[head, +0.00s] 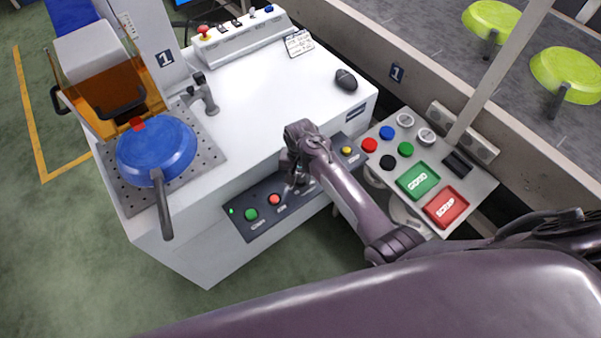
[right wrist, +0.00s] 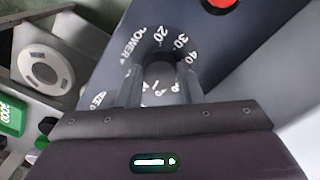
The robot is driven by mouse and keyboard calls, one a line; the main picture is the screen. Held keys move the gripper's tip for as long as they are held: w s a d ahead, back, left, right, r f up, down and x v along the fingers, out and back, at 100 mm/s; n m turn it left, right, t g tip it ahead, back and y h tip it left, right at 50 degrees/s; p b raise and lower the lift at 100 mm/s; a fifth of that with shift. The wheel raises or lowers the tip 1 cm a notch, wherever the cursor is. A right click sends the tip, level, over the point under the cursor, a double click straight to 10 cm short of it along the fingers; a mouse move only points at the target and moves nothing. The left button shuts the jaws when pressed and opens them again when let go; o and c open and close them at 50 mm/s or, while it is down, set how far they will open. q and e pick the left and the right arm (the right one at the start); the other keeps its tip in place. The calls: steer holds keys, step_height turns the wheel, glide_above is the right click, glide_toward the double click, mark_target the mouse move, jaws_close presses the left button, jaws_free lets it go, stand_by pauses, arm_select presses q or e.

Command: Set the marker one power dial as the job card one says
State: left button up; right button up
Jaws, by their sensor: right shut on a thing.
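The power dial (right wrist: 160,72) is a dark round knob in the right wrist view, with "POWER" and the numbers 20, 30 and 40 printed around it. My right gripper (right wrist: 162,86) is shut on the dial, one finger on each side. The dial's exact setting is hard to read. In the head view my right gripper (head: 296,188) is at the dark front panel (head: 262,229) of the white station marked 1, and it hides the dial. A small white card (head: 298,43) with print too small to read lies at the table's back. My left gripper is out of view.
The panel also has a green button (head: 251,214) and a red button (head: 274,199). A blue pan (head: 156,150) sits on the perforated plate at left. A button box (head: 463,178) stands close on the right. The white tabletop (head: 255,90) is mostly clear.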

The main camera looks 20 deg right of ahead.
steer(key=n+p, duration=0.1)
steer(key=n, duration=0.1)
steer(key=shift+r+n+p, duration=0.2)
steer(key=shift+n+p, duration=0.15)
steer(key=shift+n, duration=0.05)
steer(key=n+p, duration=0.1)
steer(key=n, duration=0.2)
steer(key=shift+n+p, duration=0.3)
steer(key=n, duration=0.2)
steer(key=shift+f+n+p, duration=0.1)
steer(key=shift+n+p, duration=0.2)
steer(key=shift+p, duration=0.05)
steer(key=shift+n+p, duration=0.3)
steer(key=shift+n, duration=1.3)
steer(key=shift+f, duration=0.1)
steer(key=o, duration=1)
